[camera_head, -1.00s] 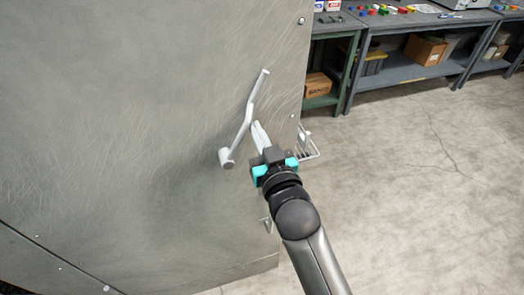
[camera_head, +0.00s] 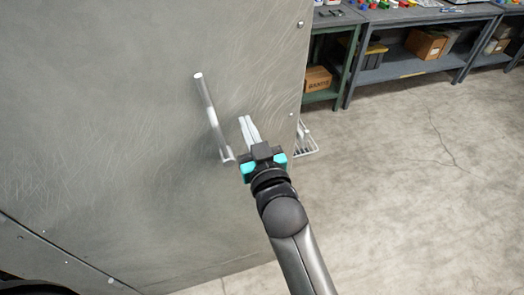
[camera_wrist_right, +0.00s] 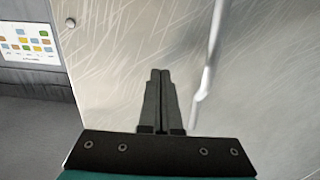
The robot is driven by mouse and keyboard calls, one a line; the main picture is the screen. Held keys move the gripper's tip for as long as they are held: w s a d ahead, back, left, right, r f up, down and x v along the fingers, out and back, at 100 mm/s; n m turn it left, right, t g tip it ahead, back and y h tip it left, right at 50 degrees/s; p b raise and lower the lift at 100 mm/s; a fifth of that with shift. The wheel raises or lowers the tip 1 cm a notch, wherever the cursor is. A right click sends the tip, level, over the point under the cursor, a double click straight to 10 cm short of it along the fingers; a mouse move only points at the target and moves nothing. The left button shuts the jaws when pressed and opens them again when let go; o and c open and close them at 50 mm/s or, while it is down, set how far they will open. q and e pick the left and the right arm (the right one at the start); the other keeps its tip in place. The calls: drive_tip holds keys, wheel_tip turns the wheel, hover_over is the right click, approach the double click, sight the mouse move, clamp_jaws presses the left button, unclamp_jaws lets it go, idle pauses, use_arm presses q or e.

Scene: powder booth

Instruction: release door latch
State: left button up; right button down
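The door latch is a pale metal lever (camera_head: 210,112) on a large grey metal door (camera_head: 120,120). Its pivot is at the bottom, and the bar points up and tilts left in the head view. My right gripper (camera_head: 248,120) is just right of the lever, apart from it, with its fingers pointing to the door. In the wrist view the right gripper (camera_wrist_right: 161,75) has its fingers together with nothing between them, and the lever (camera_wrist_right: 211,60) stands to the right of them. My left gripper is not in view.
A wire rack (camera_head: 305,142) sticks out past the door's right edge. Workbenches with a cardboard box (camera_head: 317,79) and bins stand at the back right. The concrete floor (camera_head: 400,190) at the right is clear.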

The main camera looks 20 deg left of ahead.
drive_tip(key=p+v, duration=0.3)
drive_tip(key=v, duration=0.6)
drive_tip(key=shift+d, duration=0.6)
